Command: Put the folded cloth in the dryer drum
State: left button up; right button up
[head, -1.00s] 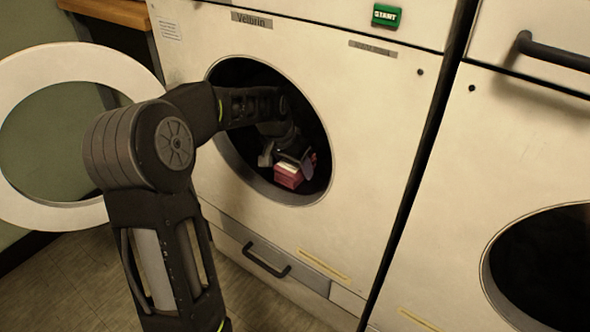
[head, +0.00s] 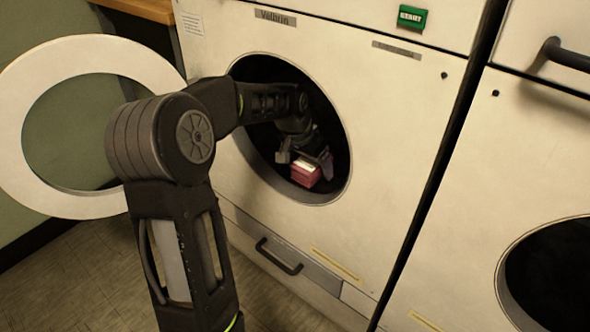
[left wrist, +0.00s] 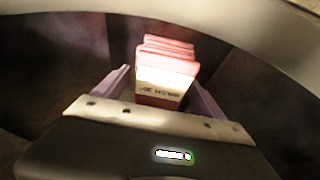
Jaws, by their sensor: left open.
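The folded cloth (head: 305,174) is a small red and white stack inside the dark dryer drum (head: 332,140), near the lower rim of the round opening. My left gripper (head: 306,160) reaches in through the opening and is open, with its fingers around the cloth. In the left wrist view, the cloth (left wrist: 166,75) lies between two purplish fingers of the gripper (left wrist: 163,88), with a gap seen at the right finger. Whether the cloth rests on the drum floor is hard to tell. My right gripper is not in view.
The round dryer door (head: 60,200) stands open at the left. A green START button (head: 411,17) is on the panel above. A drawer handle (head: 278,257) is below the opening. A second machine with a dark opening (head: 550,275) stands at the right.

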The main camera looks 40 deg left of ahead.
aim_at(308, 161)
pick_arm(q)
jog(key=p+v, duration=0.1)
jog(key=v, duration=0.2)
jog(key=p+v, duration=0.1)
jog(key=v, duration=0.1)
jog(key=shift+s+r+p, duration=0.25)
jog(key=shift+s+p, duration=0.1)
jog(key=shift+s, duration=0.1)
jog(key=s+p, duration=0.2)
jog(key=s, duration=0.9)
jog(key=shift+d+f, duration=0.15)
jog(key=shift+f, duration=0.15)
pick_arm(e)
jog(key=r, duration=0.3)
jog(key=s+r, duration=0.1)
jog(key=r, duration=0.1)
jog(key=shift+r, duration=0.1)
